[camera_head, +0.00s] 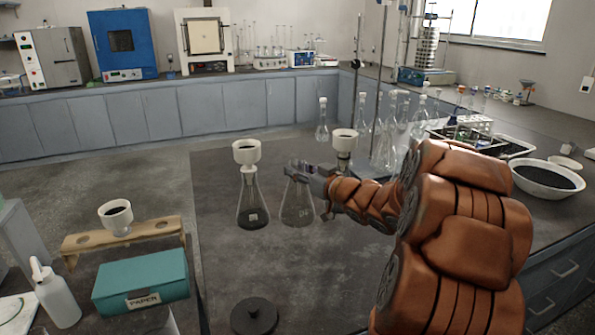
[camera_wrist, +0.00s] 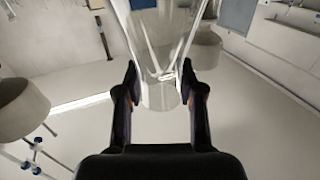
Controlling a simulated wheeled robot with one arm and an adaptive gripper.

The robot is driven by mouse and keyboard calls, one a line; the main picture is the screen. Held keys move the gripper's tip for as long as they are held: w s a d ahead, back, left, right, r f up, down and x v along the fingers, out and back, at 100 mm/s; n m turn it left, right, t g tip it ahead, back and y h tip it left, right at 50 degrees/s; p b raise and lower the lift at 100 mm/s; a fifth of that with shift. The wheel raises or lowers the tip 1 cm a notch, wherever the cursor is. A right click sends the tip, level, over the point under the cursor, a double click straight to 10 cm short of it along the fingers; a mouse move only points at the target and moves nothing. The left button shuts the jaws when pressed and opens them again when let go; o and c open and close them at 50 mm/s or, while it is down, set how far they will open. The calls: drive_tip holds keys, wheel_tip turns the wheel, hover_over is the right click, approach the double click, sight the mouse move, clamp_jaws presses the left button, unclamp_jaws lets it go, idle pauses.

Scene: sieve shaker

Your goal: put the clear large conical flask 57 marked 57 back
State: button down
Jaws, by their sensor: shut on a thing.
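The clear conical flask (camera_head: 297,207) stands upright at the middle of the bench in the head view, with faint markings too small to read. My gripper (camera_head: 303,172) is shut on its neck from the right. In the wrist view the glass neck (camera_wrist: 160,93) sits between the two fingers of my gripper (camera_wrist: 161,92). I cannot tell whether the flask's base touches the bench. Just left of it stands another conical flask (camera_head: 252,205) with dark contents and a white funnel (camera_head: 246,152) on top.
A stand with another white funnel (camera_head: 344,141) is right behind my gripper. Several glass flasks (camera_head: 388,130) crowd the bench behind my arm. A black round lid (camera_head: 254,316) lies at the front. A teal paper box (camera_head: 141,281) and wooden funnel rack (camera_head: 122,238) are at left.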

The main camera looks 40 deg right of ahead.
drive_tip(key=w+d+f, duration=0.4)
drive_tip(key=w+d, duration=0.1)
drive_tip(key=w, duration=0.2)
drive_tip(key=shift+p, duration=0.3)
drive_tip(key=shift+f, duration=0.25)
drive_tip(key=c, duration=0.7)
unclamp_jaws()
drive_tip(key=shift+w, duration=0.1)
drive_tip(key=s, duration=0.4)
drive_tip(key=s+d, duration=0.1)
drive_tip(key=s, duration=0.7)
drive_tip(key=shift+d+r+b, duration=0.15)
drive_tip(key=shift+d+b, duration=0.15)
drive_tip(key=shift+d, duration=0.1)
drive_tip(key=shift+w, duration=0.1)
